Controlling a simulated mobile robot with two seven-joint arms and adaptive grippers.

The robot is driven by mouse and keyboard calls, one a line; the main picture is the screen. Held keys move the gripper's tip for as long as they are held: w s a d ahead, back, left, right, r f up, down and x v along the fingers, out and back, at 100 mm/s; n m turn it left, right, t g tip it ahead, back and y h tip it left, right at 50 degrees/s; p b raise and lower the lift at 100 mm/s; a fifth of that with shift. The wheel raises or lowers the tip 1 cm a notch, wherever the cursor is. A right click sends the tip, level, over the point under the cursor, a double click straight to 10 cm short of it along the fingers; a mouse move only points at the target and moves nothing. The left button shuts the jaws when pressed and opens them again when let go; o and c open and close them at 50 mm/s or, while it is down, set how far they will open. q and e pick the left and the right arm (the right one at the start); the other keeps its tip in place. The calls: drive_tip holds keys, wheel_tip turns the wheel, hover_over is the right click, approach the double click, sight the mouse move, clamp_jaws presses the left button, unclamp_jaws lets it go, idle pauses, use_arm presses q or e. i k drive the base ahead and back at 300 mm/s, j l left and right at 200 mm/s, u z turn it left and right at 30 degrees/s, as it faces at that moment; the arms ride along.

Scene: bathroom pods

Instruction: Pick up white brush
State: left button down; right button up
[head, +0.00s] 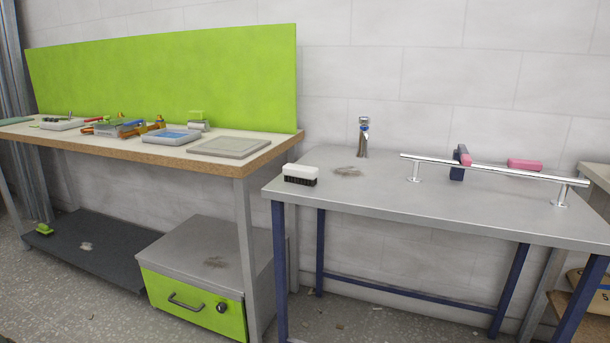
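The white brush (300,172) lies on the left end of the grey metal table (430,205), close to its front left corner. Its white back faces up and its dark bristles face down onto the tabletop. Nothing covers it. Neither of my grippers shows in the head view.
A tap (364,137) stands behind the brush, with a dark stain (348,172) in front of it. A chrome rail (490,170) runs along the right half, with pink pieces (524,165) by it. A wooden-topped workbench (150,148) with tools stands left. The front middle tabletop is clear.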

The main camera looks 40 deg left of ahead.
sight(295, 173)
drive_tip(key=j+z, duration=0.15)
drive_tip(key=j, duration=0.6)
drive_tip(key=k+j+z, duration=0.15)
drive_tip(key=j, duration=0.6)
drive_tip(key=j+z, duration=0.15)
drive_tip(key=j, duration=0.6)
